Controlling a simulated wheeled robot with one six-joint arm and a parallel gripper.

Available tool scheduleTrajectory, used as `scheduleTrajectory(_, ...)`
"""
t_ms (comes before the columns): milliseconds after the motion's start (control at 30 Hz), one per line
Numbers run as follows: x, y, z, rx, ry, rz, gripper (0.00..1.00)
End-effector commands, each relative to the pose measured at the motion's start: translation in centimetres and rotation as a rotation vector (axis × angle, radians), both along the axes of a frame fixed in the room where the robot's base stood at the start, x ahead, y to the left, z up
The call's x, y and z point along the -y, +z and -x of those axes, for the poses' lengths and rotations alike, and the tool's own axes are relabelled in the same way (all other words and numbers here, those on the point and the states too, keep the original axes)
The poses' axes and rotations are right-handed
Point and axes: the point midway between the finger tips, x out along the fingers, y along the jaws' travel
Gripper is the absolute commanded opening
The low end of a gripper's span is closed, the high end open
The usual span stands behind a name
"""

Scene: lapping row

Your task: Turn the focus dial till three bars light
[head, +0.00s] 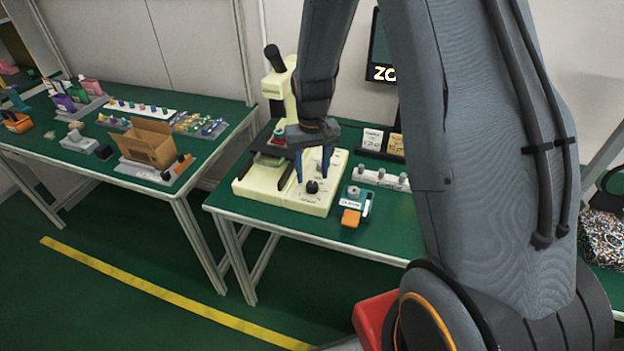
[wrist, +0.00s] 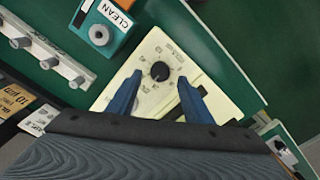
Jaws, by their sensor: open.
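The black focus dial (head: 312,186) stands on the cream base (head: 254,188) of a microscope-like instrument. In the wrist view the dial (wrist: 160,71) is a round knob with a light pointer mark, ringed by small printed marks too small to read. My gripper (head: 312,171) is above the dial, its two blue fingers pointing down. In the wrist view the open gripper (wrist: 159,84) has one finger on each side of the dial, with clear gaps; I cannot tell how far above it the tips are. No lit bars can be made out.
A teal box (wrist: 107,27) labelled CLEAN, with an orange part, stands beside the base. A pale strip with several grey knobs (wrist: 47,51) is close by. An open cardboard box (head: 150,146) is on the left bench.

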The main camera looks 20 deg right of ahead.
Motion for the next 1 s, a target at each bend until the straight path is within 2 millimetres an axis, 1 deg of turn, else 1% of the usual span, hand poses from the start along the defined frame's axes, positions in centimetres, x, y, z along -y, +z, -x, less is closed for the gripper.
scheduleTrajectory(100,0.0,1.7,-0.1,0.004,0.0,0.0,0.46)
scheduleTrajectory(300,0.0,3.8,0.0,0.001,0.0,0.0,0.46)
scheduleTrajectory(467,0.0,4.3,0.0,0.0,0.0,0.0,0.46)
scheduleTrajectory(933,0.0,4.4,0.0,0.0,0.0,0.0,0.46)
scheduleTrajectory(1000,-0.1,5.0,0.9,0.007,0.002,0.0,0.46)
